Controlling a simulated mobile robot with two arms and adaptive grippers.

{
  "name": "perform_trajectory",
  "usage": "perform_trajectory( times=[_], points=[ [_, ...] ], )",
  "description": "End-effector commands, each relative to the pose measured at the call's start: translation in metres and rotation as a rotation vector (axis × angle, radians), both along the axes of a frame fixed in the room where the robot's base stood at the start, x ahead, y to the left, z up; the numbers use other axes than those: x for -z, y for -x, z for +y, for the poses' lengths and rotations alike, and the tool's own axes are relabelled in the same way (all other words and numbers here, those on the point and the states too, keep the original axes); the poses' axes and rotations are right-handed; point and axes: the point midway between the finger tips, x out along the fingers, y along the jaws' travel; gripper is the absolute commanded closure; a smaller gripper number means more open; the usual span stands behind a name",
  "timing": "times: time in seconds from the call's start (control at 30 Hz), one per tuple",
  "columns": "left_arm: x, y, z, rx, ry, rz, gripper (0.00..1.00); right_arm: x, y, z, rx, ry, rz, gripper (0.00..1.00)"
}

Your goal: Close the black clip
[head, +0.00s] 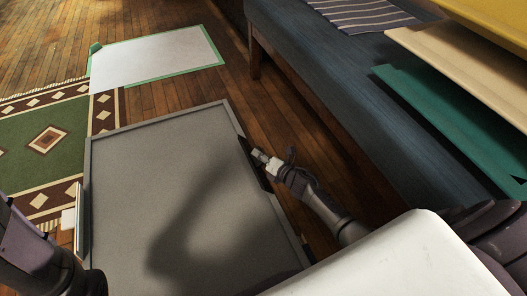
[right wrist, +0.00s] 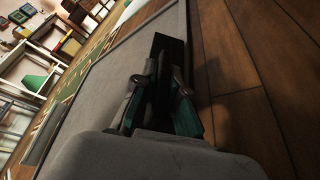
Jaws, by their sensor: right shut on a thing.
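The black clip (head: 264,178) is a dark, flat piece at the right edge of a large grey framed panel (head: 150,150). My right gripper (head: 262,157) is at this edge, shut on the black clip. In the right wrist view the black clip (right wrist: 170,46) shows between and beyond the two fingers of my right gripper (right wrist: 163,85), beside the panel's grey side. The fingers hide part of the clip, and I cannot tell its exact angle. My left arm shows at the lower left of the head view, but its fingertips do not show.
A white piece (head: 68,219) sits at the panel's left edge. A blue bench (head: 330,90) stands to the right, with green (head: 455,125) and cream boards above it. A green-edged white sheet (head: 155,58) and a patterned rug (head: 40,135) lie on the wooden floor.

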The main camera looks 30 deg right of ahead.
Motion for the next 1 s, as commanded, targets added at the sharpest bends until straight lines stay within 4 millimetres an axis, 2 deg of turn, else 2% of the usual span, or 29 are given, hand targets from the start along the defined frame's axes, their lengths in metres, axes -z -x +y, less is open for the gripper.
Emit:
perform_trajectory(
  times=[0.2,0.6,1.0],
  points=[
    [-0.009,0.000,0.000,0.000,0.000,0.000,0.57,-0.001,0.000,0.012,0.000,0.206,0.012,1.00],
    [-0.015,0.000,0.000,0.000,0.000,0.000,0.57,0.006,-0.002,0.030,0.000,0.580,0.032,1.00],
    [-0.019,0.000,0.000,0.000,0.000,0.000,0.57,0.015,-0.003,0.041,0.001,0.851,0.047,1.00]
  ],
)
